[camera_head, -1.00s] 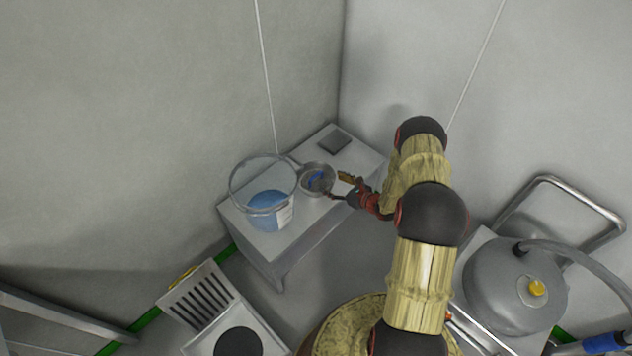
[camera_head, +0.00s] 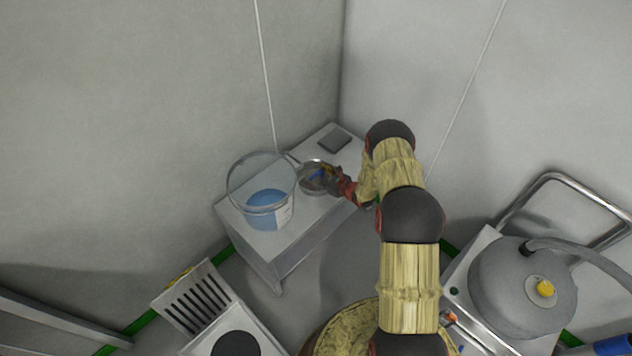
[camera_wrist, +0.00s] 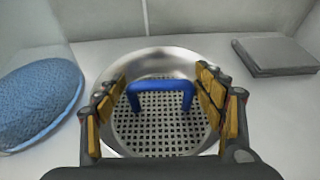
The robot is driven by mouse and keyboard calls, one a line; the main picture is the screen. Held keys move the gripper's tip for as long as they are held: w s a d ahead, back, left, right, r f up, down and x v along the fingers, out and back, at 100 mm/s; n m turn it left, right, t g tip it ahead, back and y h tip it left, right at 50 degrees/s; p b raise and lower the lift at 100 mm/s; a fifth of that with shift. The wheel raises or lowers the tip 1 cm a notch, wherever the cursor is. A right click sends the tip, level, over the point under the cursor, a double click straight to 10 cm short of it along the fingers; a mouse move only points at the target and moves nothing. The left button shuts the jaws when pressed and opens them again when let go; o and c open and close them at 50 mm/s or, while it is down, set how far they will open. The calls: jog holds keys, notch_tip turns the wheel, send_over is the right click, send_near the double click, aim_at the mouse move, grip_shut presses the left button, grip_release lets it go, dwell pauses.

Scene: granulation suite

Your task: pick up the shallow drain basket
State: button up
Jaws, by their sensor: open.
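The shallow drain basket (camera_wrist: 162,133) is a round steel pan with a perforated floor and a blue bar handle (camera_wrist: 160,87) standing up across it. It sits on a grey table (camera_head: 300,228) by the wall corner, and in the head view the basket (camera_head: 308,188) is partly hidden by my gripper. My gripper (camera_wrist: 160,100) is open, with its yellow-padded fingers on either side of the blue handle. The fingers overlap the basket in the wrist view. I cannot tell whether they touch the handle.
A large clear container (camera_head: 262,180) with blue contents stands just left of the basket. A flat grey block (camera_head: 334,139) lies behind it on the table. Walls close in behind. A grey rounded vessel (camera_head: 515,285) stands at the right.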

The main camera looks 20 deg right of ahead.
jog(key=shift+c, duration=0.4)
jog(key=c, duration=0.7)
jog(key=c, duration=0.3)
jog(key=shift+r, duration=0.2)
notch_tip(320, 180, up, 9)
jog(key=p, duration=0.4)
jog(key=shift+r, duration=0.15)
jog(key=f+b, duration=0.4)
jog(key=f, duration=0.1)
jog(key=shift+w+d+f, duration=0.15)
jog(key=shift+d+f, duration=0.05)
jog(key=shift+f, duration=0.15)
jog(key=shift+d+f, duration=0.1)
jog(key=shift+f, duration=1.25)
jog(key=shift+f, duration=0.5)
jog(key=o, duration=1.5)
jog(key=shift+c, duration=0.2)
